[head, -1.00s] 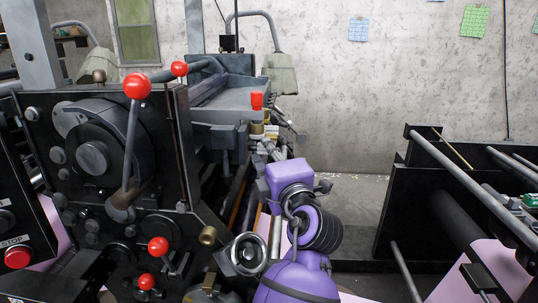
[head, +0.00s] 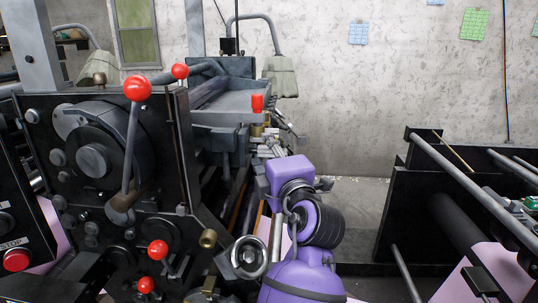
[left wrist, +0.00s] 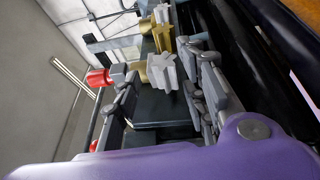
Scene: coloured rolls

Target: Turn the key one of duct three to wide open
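Star-shaped keys stand in a row in the left wrist view. A silver key (left wrist: 163,74) shows nearest, and a gold key (left wrist: 161,38) stands farther along. My left gripper (left wrist: 163,88) is open, its grey fingers apart on either side of the silver key in the picture. I cannot tell whether a finger touches it. In the head view, small silver keys (head: 270,150) show beyond my purple left wrist, partly hidden. My left gripper's fingers are hard to make out there. Which key is key one of duct three cannot be read. My right gripper is not in view.
A dark press with red-knobbed levers (head: 137,88) fills the left. A red knob (head: 257,102) stands above the keys and a red part (left wrist: 99,77) shows left of the fingers. A black frame with rollers (head: 470,190) is at right.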

